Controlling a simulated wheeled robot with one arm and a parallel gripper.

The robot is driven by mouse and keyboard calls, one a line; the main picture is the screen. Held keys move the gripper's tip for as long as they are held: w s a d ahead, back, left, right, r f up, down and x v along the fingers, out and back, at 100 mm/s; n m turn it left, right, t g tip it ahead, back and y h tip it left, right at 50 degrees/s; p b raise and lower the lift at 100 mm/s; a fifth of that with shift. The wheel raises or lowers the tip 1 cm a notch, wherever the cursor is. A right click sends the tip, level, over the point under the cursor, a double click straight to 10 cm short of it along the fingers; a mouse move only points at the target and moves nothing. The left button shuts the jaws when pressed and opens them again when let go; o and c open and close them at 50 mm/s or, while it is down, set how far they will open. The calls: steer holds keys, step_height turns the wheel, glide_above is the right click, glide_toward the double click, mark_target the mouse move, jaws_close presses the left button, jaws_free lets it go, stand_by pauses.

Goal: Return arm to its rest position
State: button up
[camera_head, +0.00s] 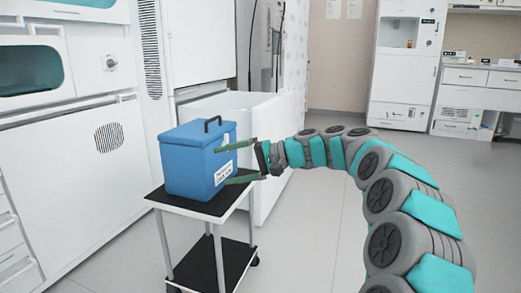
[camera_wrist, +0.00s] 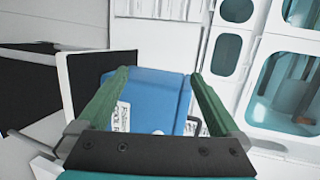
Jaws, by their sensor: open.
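My arm (camera_head: 385,185) reaches in from the right of the head view, curving over to the left. My gripper (camera_head: 226,165) is open, its two green fingers spread at the right side of a blue box (camera_head: 185,165). The box has a dark lid handle and a white label. It stands upright on a small cart. In the wrist view, the blue box (camera_wrist: 158,95) shows between the two fingers of my gripper (camera_wrist: 160,78). I cannot tell whether the fingertips touch it.
The cart (camera_head: 222,215) has a black top and a black lower shelf. Close behind it, a white drawer (camera_head: 262,125) stands pulled out. White cabinets (camera_head: 85,150) line the left. Open floor (camera_head: 320,225) lies right of the cart. A white counter (camera_head: 468,98) is far right.

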steer(key=s+d+f+n+g+h, duration=0.1)
steer(key=s+d+f+h, duration=0.3)
steer(key=s, duration=0.8)
steer(key=s+f+n+g+h, duration=0.1)
steer(key=s+f+g+h, duration=0.15)
steer(key=s+f, duration=0.7)
steer(key=s+d+f+h, duration=0.4)
steer(key=s+d, duration=0.6)
steer(key=s, duration=0.3)
steer(key=s+d+f+h, duration=0.4)
steer(key=s+d, duration=0.6)
steer(key=s, duration=0.3)
step_height(320, 180, up, 14)
steer(key=p, duration=1.4)
steer(key=shift+w+a+f, duration=0.15)
steer(key=shift+w+a, duration=0.05)
steer(key=shift+a, duration=0.15)
